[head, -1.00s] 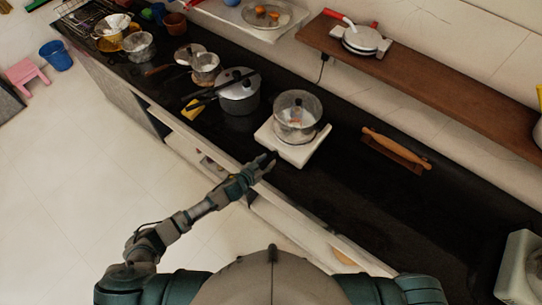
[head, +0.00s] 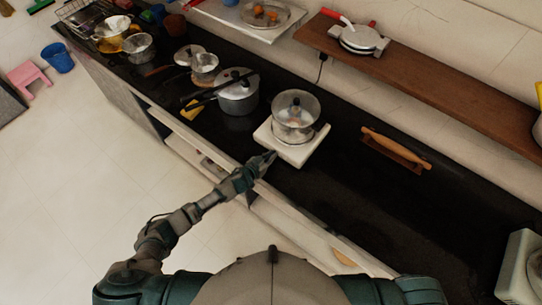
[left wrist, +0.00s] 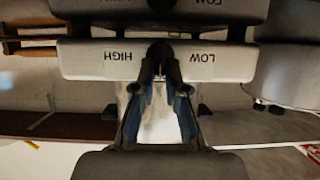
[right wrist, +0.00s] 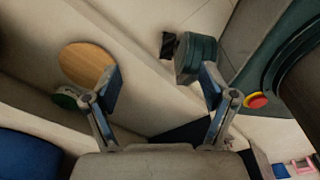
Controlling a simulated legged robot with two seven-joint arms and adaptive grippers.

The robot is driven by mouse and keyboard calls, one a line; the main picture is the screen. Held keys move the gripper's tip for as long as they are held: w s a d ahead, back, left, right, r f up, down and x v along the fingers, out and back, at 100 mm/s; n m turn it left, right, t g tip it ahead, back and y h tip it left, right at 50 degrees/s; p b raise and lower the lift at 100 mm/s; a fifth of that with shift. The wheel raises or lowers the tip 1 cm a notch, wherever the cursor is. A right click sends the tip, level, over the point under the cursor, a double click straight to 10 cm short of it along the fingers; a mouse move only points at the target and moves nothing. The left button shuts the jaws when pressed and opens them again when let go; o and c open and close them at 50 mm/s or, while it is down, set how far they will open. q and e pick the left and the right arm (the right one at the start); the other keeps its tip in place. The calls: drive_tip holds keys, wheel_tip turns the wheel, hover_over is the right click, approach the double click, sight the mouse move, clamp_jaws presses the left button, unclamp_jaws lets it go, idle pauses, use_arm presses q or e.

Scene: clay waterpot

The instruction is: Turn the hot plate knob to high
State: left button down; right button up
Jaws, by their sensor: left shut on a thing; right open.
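The white hot plate (head: 300,155) stands on the black counter with a glass-lidded pot (head: 295,117) on it. My left gripper (head: 271,155) is at the plate's front edge. In the left wrist view, the front panel (left wrist: 85,60) carries the words HIGH and LOW, upside down, on either side of the dark knob (left wrist: 160,48). My left gripper (left wrist: 162,62) is shut on the knob, whose lower part the fingertips hide. The knob's exact setting cannot be told. My right gripper (right wrist: 160,82) is open and empty, away from the hot plate.
A pressure cooker (head: 238,95) with a long handle stands left of the hot plate. A rolling pin (head: 396,148) lies to the right. A wooden shelf (head: 440,75) runs along the back.

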use_arm(q)
drive_tip(key=shift+s+d+r, duration=0.1)
drive_tip(key=shift+d+r, duration=0.1)
drive_tip(key=shift+d, duration=0.2)
drive_tip(key=shift+h, duration=0.3)
drive_tip(key=shift+w+a+f, duration=0.1)
drive_tip(key=shift+w+a, duration=0.1)
drive_tip(key=shift+a, duration=0.2)
drive_tip(key=shift+s+d+m, duration=0.1)
drive_tip(key=shift+m, duration=0.2)
drive_tip(key=shift+s+d+m+t+y, duration=0.1)
drive_tip(key=shift+d+m+t+y, duration=0.2)
drive_tip(key=shift+m+y, duration=0.15)
drive_tip(key=shift+s+d+m+y+b, duration=0.1)
drive_tip(key=shift+m+y+b, duration=0.25)
drive_tip(key=shift+m+b, duration=0.1)
drive_tip(key=shift+f+m+t+b, duration=0.1)
drive_tip(key=shift+m+t+b, duration=0.2)
drive_tip(key=shift+m+t, duration=0.2)
drive_tip(key=shift+s+d+m+t+y+b, duration=0.1)
drive_tip(key=shift+m+t+y+b, duration=0.2)
drive_tip(key=shift+m+y+b, duration=0.35)
use_arm(e)
drive_tip(key=shift+a+f, duration=0.2)
drive_tip(key=shift+f, duration=0.45)
drive_tip(key=shift+a+f, duration=0.15)
drive_tip(key=shift+f, duration=0.5)
drive_tip(key=shift+a, duration=0.3)
